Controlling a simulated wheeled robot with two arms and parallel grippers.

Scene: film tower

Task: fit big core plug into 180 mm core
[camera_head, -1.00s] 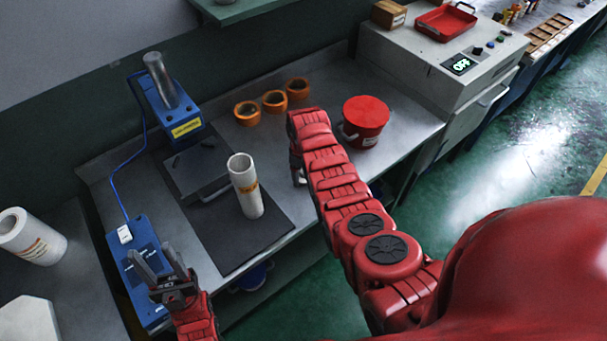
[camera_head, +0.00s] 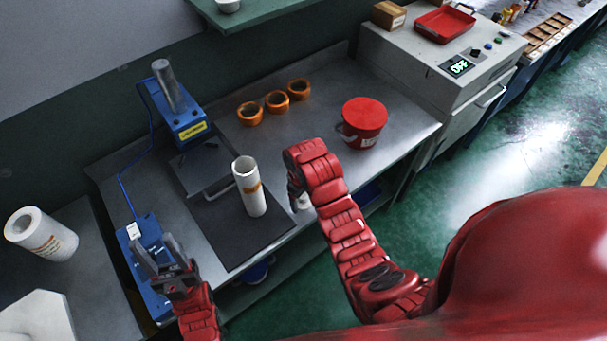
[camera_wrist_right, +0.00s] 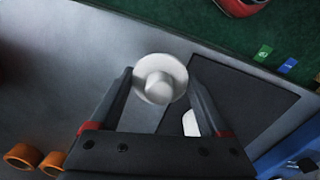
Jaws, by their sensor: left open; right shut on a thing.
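The core is a white upright tube (camera_head: 250,187) with an orange label and an open top. It stands on a dark mat (camera_head: 225,232) on the bench. The big core plug is a white, round, flanged piece (camera_wrist_right: 160,78) between my right gripper's fingertips (camera_wrist_right: 162,86), shut on it. In the head view the right gripper (camera_head: 297,190) is right of the core and apart from it, mostly hidden by my arm; a bit of the white plug (camera_head: 302,203) shows below it. My left gripper (camera_head: 157,250) is open and empty, over the blue box left of the mat.
A blue device with a metal post (camera_head: 172,88) stands behind the mat. Several orange rings (camera_head: 275,101) and a red-lidded tub (camera_head: 362,120) are at the back. A blue box (camera_head: 137,238) is at the left; a large white roll (camera_head: 42,236) lies on the left table.

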